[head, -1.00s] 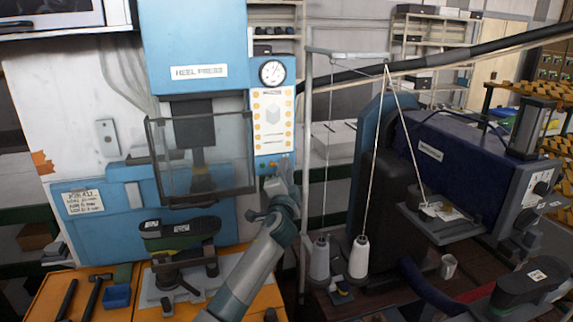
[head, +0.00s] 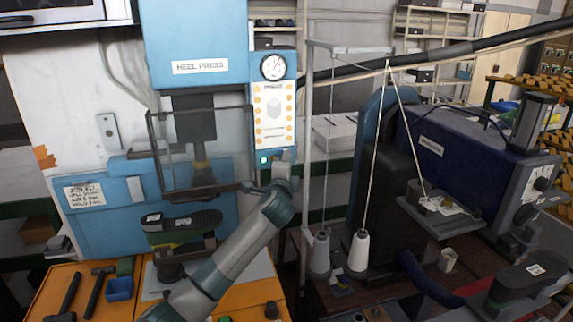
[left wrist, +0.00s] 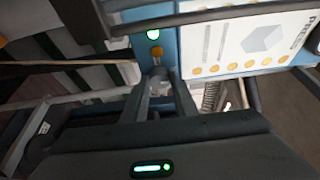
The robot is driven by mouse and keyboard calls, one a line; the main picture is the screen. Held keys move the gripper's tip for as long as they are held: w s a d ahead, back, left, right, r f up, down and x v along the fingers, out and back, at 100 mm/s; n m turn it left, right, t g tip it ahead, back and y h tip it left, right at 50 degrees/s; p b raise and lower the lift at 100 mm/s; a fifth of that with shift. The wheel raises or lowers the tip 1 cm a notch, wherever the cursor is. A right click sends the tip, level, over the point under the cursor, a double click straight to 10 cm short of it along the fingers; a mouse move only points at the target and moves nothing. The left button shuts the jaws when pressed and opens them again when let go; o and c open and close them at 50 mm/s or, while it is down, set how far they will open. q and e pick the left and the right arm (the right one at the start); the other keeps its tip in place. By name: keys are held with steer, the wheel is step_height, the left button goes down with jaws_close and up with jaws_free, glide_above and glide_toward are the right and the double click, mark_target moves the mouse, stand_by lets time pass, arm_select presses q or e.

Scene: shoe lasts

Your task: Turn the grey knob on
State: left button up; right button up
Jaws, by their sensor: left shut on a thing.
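The blue heel press (head: 196,30) stands at the left of the head view, with a control panel on its right side. The grey knob (left wrist: 157,72) is low on that panel in the left wrist view, below an orange button (left wrist: 156,52) and a lit green light (left wrist: 153,34). My left gripper (left wrist: 160,88) is shut on the knob, one finger on each side. The fingers partly cover it, so its turn angle is unclear. In the head view my left wrist hides the knob, and the green light (head: 264,160) glows above it. My right gripper is not in view.
A clear guard (head: 205,150) hangs at the front of the press. A shoe last (head: 182,228) stands below it. Thread cones (head: 359,252) and a dark blue machine (head: 445,150) are to the right.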

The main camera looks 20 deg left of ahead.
arm_select(q)
steer(key=shift+f, duration=0.1)
steer(key=o, duration=1)
steer(key=shift+o, duration=0.2)
steer(key=shift+s, duration=0.1)
steer(key=b+v, duration=0.6)
steer(key=v, duration=1.1)
steer(key=shift+b, duration=0.35)
steer(key=shift+s, duration=0.1)
